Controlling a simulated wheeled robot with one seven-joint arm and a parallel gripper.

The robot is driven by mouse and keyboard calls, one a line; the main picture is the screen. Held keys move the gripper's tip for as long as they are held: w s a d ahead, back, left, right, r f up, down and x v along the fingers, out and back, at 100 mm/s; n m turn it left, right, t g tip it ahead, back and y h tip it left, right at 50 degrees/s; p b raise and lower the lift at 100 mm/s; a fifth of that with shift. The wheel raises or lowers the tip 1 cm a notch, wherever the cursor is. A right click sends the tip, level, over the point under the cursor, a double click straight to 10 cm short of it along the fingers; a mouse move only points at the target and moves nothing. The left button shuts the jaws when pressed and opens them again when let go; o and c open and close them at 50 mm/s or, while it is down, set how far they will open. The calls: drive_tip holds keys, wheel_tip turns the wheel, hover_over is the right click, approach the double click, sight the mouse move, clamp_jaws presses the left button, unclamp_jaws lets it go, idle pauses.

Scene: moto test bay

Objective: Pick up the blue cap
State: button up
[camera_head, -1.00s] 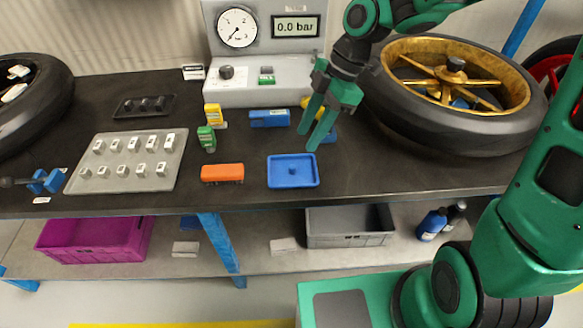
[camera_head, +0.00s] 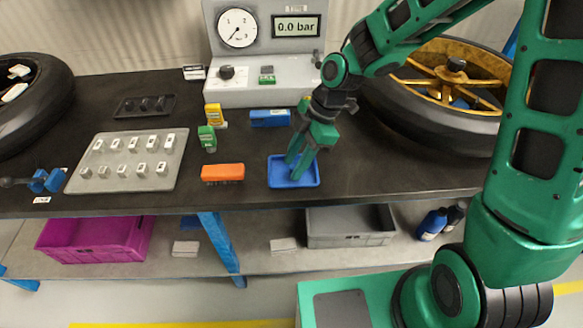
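A blue square tray (camera_head: 310,183) with a raised rim lies on the bench, right of the orange block. My gripper (camera_head: 294,170) points down into it, with its two green fingertips low over the tray's middle. The small blue cap that stood in the middle of the tray is now hidden behind or between the fingers. The fingers look close together, and I cannot tell whether they touch the cap.
An orange block (camera_head: 222,173), a blue block (camera_head: 269,118), and green (camera_head: 207,138) and yellow (camera_head: 213,114) items lie nearby. A gauge unit (camera_head: 262,92) stands behind. A wheel (camera_head: 440,130) lies right. The bench's front edge is just before the tray.

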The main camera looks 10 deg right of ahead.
clamp_jaws()
drive_tip(key=shift+r, duration=0.15)
